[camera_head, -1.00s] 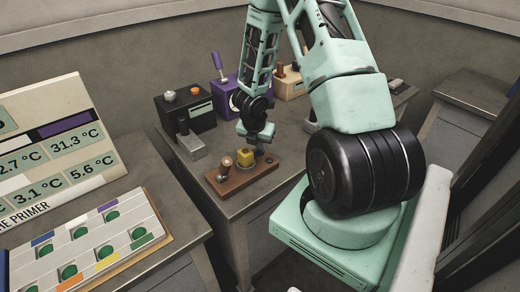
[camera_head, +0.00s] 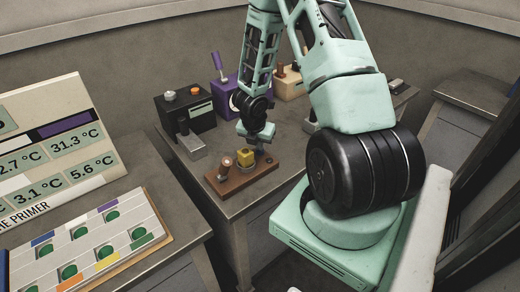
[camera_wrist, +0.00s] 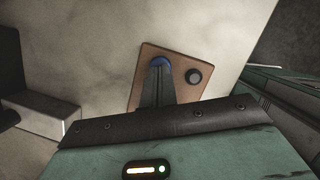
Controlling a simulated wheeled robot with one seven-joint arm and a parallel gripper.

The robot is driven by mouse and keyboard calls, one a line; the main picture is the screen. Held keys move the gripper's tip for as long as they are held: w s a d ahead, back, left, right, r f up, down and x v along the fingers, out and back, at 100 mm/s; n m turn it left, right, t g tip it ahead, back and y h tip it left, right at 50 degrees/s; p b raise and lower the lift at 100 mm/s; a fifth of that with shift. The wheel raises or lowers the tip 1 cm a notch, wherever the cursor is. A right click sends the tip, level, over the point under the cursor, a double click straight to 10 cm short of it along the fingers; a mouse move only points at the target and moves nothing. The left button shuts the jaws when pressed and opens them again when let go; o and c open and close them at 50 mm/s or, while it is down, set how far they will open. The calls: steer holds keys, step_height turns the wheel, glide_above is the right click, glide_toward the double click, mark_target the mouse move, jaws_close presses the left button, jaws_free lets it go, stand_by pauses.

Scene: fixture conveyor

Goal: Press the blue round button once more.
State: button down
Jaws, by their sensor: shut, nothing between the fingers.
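The blue round button (camera_wrist: 161,62) shows in the wrist view on a brown board (camera_wrist: 150,53). Only its far edge is seen; my fingers cover the rest. My gripper (camera_wrist: 160,68) is shut and empty, with its fingertips over the button. I cannot tell whether they touch it or how far it is pressed. In the head view my gripper (camera_head: 262,150) points down just behind a brown board with a yellow block; the button is not made out there.
A black round knob (camera_wrist: 193,76) sits right of the button. In the head view a brown board (camera_head: 240,182) bears a wooden-coloured knob (camera_head: 226,166) and a yellow block (camera_head: 245,158). A black box (camera_head: 187,112) and a purple device (camera_head: 222,92) stand behind. A panel of green buttons (camera_head: 160,238) lies left.

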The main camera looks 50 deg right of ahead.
steer(key=shift+f+b, duration=0.3)
steer(key=shift+b, duration=0.1)
steer(key=shift+r, duration=0.15)
step_height(320, 180, up, 6)
steer(key=p, duration=0.4)
steer(key=shift+p, duration=0.4)
steer(key=p+v, duration=0.6)
steer(key=v, duration=1.1)
steer(key=shift+a, duration=0.15)
